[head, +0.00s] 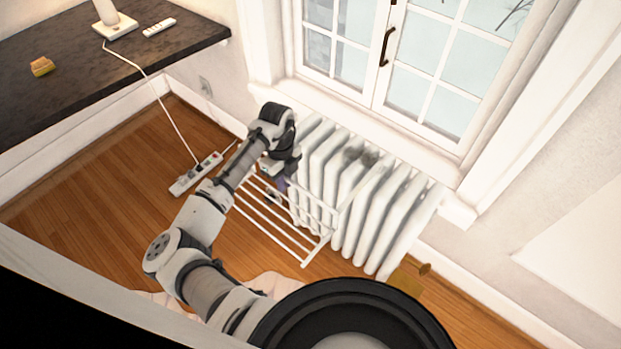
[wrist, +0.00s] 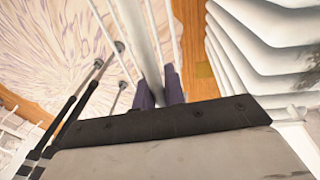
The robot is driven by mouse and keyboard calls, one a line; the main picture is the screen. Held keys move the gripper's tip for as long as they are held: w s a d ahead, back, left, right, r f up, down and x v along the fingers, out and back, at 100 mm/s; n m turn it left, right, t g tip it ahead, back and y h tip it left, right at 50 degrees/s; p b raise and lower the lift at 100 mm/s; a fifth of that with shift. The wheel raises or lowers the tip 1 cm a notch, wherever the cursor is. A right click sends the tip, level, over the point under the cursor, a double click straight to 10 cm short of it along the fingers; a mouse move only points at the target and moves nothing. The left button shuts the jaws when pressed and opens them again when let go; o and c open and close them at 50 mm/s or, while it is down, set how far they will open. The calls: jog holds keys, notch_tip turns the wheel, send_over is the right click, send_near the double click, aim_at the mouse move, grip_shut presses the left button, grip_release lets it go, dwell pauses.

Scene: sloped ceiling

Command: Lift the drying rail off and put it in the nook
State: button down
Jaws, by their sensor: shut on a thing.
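The drying rail (head: 285,232) is a white rack of thin parallel bars in front of the white ribbed radiator (head: 365,195). In the head view, my gripper (head: 281,186) is at the rail's upper part, close to the radiator, partly hidden by my wrist. In the wrist view, my gripper's dark fingers (wrist: 160,88) are shut on a white bar of the rail (wrist: 143,45). I cannot tell whether the rail still touches the radiator. I cannot make out which place is the nook.
A window (head: 400,60) is above the radiator. A dark counter (head: 90,65) at upper left holds a lamp base, a remote and a sponge. A cord runs down to a power strip (head: 196,173) on the wooden floor. A pale patterned rug (wrist: 55,45) lies below.

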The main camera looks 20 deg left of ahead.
jog(key=shift+s+a+r, duration=0.1)
jog(key=shift+s+a, duration=0.05)
jog(key=shift+s, duration=0.25)
jog(key=s+a+b, duration=0.1)
jog(key=s+a, duration=0.3)
jog(key=s, duration=0.9)
jog(key=shift+a, duration=0.4)
dwell(0.4)
jog(key=shift+s, duration=0.15)
